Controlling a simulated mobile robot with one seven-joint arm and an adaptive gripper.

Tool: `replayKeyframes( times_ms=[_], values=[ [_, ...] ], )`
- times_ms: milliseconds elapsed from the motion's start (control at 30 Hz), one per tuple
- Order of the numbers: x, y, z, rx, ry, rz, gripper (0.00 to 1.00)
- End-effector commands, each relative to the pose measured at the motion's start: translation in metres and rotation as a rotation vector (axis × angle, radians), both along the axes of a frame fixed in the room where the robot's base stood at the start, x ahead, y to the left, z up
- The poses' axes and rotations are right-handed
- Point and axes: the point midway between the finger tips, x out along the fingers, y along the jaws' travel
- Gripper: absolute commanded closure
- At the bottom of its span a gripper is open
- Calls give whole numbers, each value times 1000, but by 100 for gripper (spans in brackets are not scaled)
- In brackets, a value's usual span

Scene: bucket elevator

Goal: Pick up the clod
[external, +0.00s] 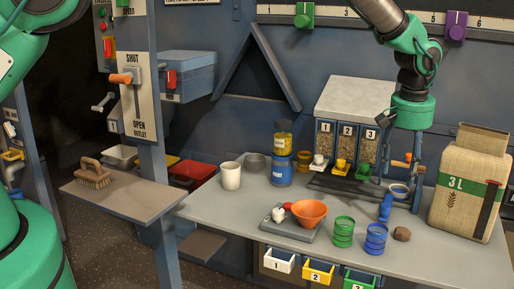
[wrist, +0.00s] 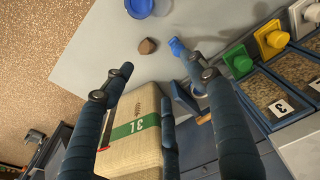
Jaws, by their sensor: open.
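The clod (external: 402,234) is a small brown lump on the grey table, just right of the blue cup (external: 375,239). In the wrist view the clod (wrist: 148,46) lies on the grey surface near the top, beyond my fingertips and below the blue cup (wrist: 139,8). My gripper (external: 413,185) hangs pointing down above the right part of the table, behind the clod and left of the 3L sack. In the wrist view my gripper (wrist: 160,78) has its dark blue fingers spread apart with nothing between the tips. The clod is apart from them.
The tall 3L sack (external: 470,183) stands close to my gripper on the right. A dispenser (external: 348,125) with numbered windows stands behind left. A blue object (external: 385,208) lies near the clod. A green cup (external: 343,232) and an orange bowl (external: 310,212) stand further left.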

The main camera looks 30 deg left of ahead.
Motion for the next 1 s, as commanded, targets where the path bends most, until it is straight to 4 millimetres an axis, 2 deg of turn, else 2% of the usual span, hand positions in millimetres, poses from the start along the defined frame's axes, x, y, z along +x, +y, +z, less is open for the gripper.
replayKeyframes(
  times_ms=[33, 100, 267, 733, 1000],
  values=[
    [-3, -9, -12, 3, 4, -3, 43],
    [-5, -18, -22, 5, 6, -2, 43],
    [-9, -28, -36, 8, 9, 0, 43],
    [-9, -29, -42, 9, 10, 0, 43],
    [-6, -28, -70, 10, 11, 0, 43]
  ],
)
